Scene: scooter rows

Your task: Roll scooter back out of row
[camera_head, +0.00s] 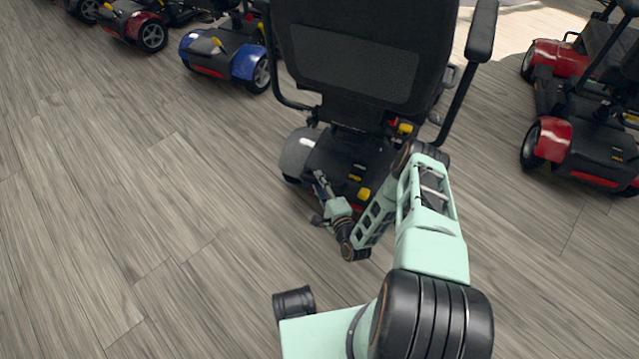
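A scooter with a black seat (365,50), black armrests and a grey rear fender (298,152) stands in front of me, its back towards me. Its black rear deck (335,160) has yellow parts on it. My gripper (319,202) is low at the scooter's rear left, beside the grey fender. Its two dark fingers look spread apart, with nothing clearly held between them. I cannot tell whether a finger touches the scooter. My arm hides the rear right of the scooter.
A blue scooter (228,52) stands to the left, with red scooters (134,24) beyond it. Another red scooter (585,140) stands on the right, with a floor gap between. The wooden floor (110,220) is clear at the left and near side.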

